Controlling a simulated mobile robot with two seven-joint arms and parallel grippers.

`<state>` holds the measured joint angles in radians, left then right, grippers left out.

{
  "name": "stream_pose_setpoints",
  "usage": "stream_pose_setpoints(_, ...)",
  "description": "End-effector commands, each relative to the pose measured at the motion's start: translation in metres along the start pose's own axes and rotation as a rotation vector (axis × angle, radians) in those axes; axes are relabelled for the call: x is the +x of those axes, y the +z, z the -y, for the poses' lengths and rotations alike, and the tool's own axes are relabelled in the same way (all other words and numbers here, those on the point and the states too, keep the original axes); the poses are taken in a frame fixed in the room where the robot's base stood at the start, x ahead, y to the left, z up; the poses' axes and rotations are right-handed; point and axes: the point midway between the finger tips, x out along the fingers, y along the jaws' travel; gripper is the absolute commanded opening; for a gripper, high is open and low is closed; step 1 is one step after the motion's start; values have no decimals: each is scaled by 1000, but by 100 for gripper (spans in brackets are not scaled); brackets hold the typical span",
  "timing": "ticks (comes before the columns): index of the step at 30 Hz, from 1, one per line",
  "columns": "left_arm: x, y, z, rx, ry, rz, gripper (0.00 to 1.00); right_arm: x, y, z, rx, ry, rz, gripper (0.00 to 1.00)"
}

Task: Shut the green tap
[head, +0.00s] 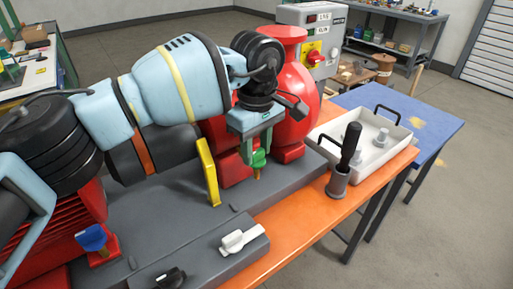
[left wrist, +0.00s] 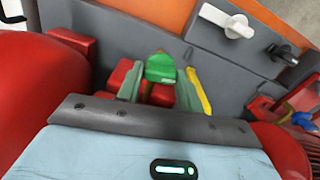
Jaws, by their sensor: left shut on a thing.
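The green tap (head: 258,158) stands on the grey skid (head: 200,220) in front of the red pump body (head: 285,100). Its green handle also shows in the left wrist view (left wrist: 161,68), between the fingers. My left gripper (head: 258,160) comes down from above, with its green fingers on either side of the handle and shut on it. In the left wrist view the left gripper (left wrist: 158,82) has one finger on each side of the handle. The fingers hide part of the tap's body. My right gripper is not in view.
A yellow upright plate (head: 208,172) stands just left of the tap. A blue tap (head: 92,238), a white handle (head: 241,238) and a black handle (head: 170,279) are nearer. A grey cup with a black-handled tool (head: 345,165) and a white tray (head: 365,150) stand to the right.

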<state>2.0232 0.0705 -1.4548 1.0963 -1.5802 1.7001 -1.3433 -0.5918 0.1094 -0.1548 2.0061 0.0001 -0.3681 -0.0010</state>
Motion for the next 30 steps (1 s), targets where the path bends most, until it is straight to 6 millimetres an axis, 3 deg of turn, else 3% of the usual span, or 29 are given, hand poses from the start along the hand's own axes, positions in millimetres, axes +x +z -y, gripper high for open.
stream_pose_setpoints(10,1,0,0,136,-1,1,14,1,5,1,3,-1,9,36)
stream_pose_setpoints(26,1,1,0,160,-2,1,14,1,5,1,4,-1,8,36)
stream_pose_setpoints(27,1,1,0,160,-2,1,39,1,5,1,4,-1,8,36)
stream_pose_setpoints(30,1,0,0,159,-2,1,52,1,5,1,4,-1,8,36)
